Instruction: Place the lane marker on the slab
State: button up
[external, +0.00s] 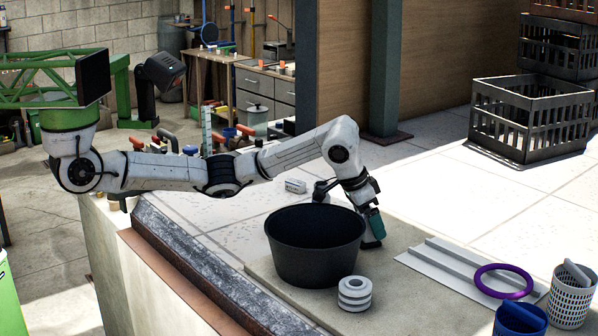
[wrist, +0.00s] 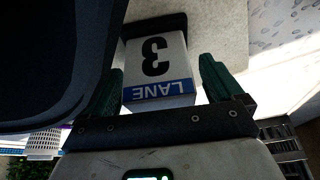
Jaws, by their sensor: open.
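The lane marker (wrist: 157,70) shows in the wrist view as a white block with a black 3, a blue LANE band and a dark end, its lettering upside down. My gripper (wrist: 163,66) is open, with one green finger on each side of the marker; a gap shows at the right finger. In the external view my gripper (external: 374,228) points down just behind the right side of the black tub (external: 315,250); I cannot make out the marker there. The beige slab (external: 390,290) lies under the tub and also shows in the wrist view (wrist: 218,28).
The tub fills the wrist view's left side, close to the left finger. A white ringed piece (external: 355,293) stands before the tub. To the right are a grey channelled piece (external: 460,268), a purple ring (external: 504,281), a blue cup (external: 520,318) and a white basket (external: 571,300).

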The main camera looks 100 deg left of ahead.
jog(key=v, duration=1.2)
jog(key=shift+b, duration=0.3)
